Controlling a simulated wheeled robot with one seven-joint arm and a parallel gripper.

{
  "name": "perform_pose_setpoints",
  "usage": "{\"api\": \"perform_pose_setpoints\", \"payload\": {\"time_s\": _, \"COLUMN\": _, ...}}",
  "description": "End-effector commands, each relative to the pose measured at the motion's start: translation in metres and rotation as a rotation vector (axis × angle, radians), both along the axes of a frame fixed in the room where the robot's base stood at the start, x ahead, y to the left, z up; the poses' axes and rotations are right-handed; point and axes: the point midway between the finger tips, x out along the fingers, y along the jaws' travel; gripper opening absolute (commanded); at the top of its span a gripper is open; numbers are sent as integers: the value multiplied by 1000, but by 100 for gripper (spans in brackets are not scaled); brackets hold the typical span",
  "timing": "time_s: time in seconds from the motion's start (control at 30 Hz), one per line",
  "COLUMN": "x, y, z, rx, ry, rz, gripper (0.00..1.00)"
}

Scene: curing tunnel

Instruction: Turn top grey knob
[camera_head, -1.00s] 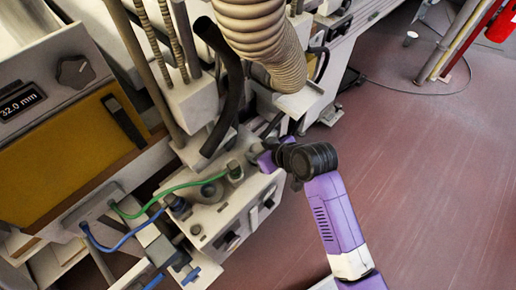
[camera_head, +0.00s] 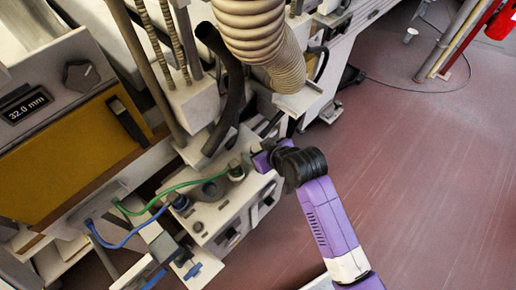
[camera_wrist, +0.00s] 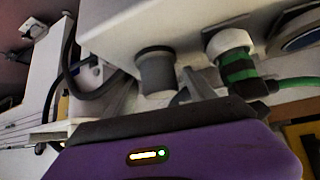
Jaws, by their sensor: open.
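In the wrist view a short grey knob (camera_wrist: 156,72) sticks down from a pale machine housing. My gripper (camera_wrist: 155,95) is open, with one finger to the left of the knob and one to its right. The knob is between or just beyond the fingertips; contact cannot be told. In the head view my gripper (camera_head: 256,159) is at the upper right end of a pale control box (camera_head: 215,215). The knob is not clear there, largely hidden by my gripper.
A green-banded connector (camera_wrist: 236,62) with a green hose sits close right of the knob. A black cable (camera_wrist: 68,75) loops at left. A ribbed duct (camera_head: 255,35) hangs above my gripper. A dark dial (camera_head: 81,75) is on the display panel.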

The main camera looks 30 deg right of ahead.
Motion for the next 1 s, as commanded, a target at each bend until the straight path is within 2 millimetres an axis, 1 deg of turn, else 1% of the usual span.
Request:
{"api": "perform_pose_setpoints", "payload": {"time_s": 0.17, "x": -8, "y": 0, "z": 8, "rx": 1, "ry": -1, "rz": 1, "gripper": 64}}
{"api": "perform_pose_setpoints", "payload": {"time_s": 0.43, "x": -38, "y": -3, "z": 37, "rx": 1, "ry": -1, "rz": -1, "gripper": 64}}
{"api": "perform_pose_setpoints", "payload": {"time_s": 0.6, "x": -51, "y": -5, "z": 51, "rx": 1, "ry": -1, "rz": -1, "gripper": 64}}
{"api": "perform_pose_setpoints", "payload": {"time_s": 0.73, "x": -55, "y": -5, "z": 54, "rx": 0, "ry": 1, "rz": 0, "gripper": 64}}
{"api": "perform_pose_setpoints", "payload": {"time_s": 1.0, "x": -55, "y": -5, "z": 55, "rx": 0, "ry": 0, "rz": 0, "gripper": 64}}
